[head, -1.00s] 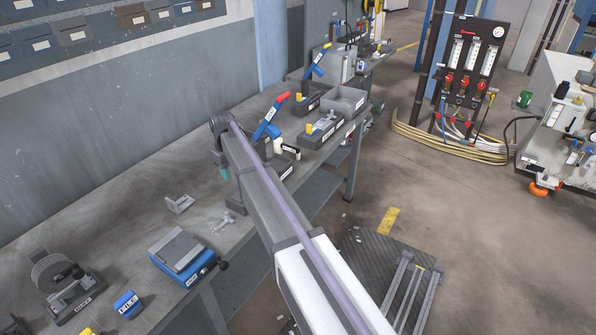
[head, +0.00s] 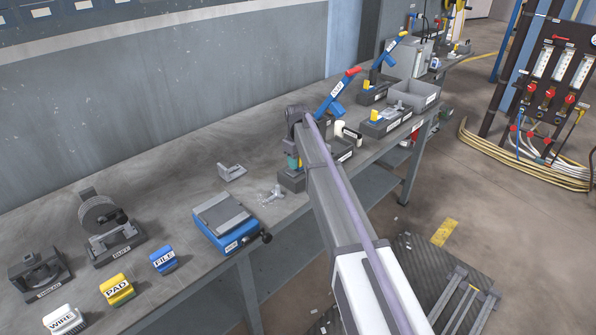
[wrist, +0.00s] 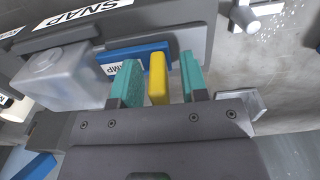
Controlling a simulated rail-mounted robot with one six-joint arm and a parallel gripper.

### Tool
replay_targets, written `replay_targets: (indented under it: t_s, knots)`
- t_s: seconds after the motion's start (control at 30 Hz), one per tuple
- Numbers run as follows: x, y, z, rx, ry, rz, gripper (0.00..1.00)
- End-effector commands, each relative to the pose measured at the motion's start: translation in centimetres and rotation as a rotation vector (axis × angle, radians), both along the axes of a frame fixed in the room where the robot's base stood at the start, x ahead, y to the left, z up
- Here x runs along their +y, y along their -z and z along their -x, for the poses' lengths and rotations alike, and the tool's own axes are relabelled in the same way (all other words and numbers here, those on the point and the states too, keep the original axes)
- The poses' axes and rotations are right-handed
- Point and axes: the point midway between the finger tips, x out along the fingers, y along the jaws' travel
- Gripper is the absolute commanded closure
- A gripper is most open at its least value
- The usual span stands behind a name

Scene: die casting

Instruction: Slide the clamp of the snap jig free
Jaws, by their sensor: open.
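In the wrist view the snap jig (wrist: 165,22) is a dark grey block with a white SNAP label, crossing the upper left. A blue clamp (wrist: 135,52), its white label partly covered, lies along the jig. A yellow tab (wrist: 157,78) stands between the two teal fingers of my gripper (wrist: 158,82). The gripper is open, with a narrow gap visible on each side of the tab. A translucent grey block (wrist: 62,77) is left of the fingers. In the head view my gripper (head: 293,162) is low over the bench, by a dark block; my arm hides much of this spot.
The bench (head: 150,150) holds a blue-grey vise (head: 222,222), a grey bracket (head: 232,172) and small clear parts (head: 270,194) left of the gripper. A blue lever with a red end (head: 338,93) stands close behind the arm. A grey bin (head: 414,95) is farther right.

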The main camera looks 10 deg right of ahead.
Motion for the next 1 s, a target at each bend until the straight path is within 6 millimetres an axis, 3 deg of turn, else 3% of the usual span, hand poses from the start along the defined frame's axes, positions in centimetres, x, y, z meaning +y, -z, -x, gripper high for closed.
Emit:
replay_targets:
  t_s: [0.2,0.63,1.0]
  knots:
    - [0.0,-0.11,0.0,0.0,0.0,0.0,0.6]
    - [-0.01,-0.1,0.01,0.0,0.0,0.0,1.0]
    - [0.12,-0.09,0.11,0.0,0.0,0.0,1.0]
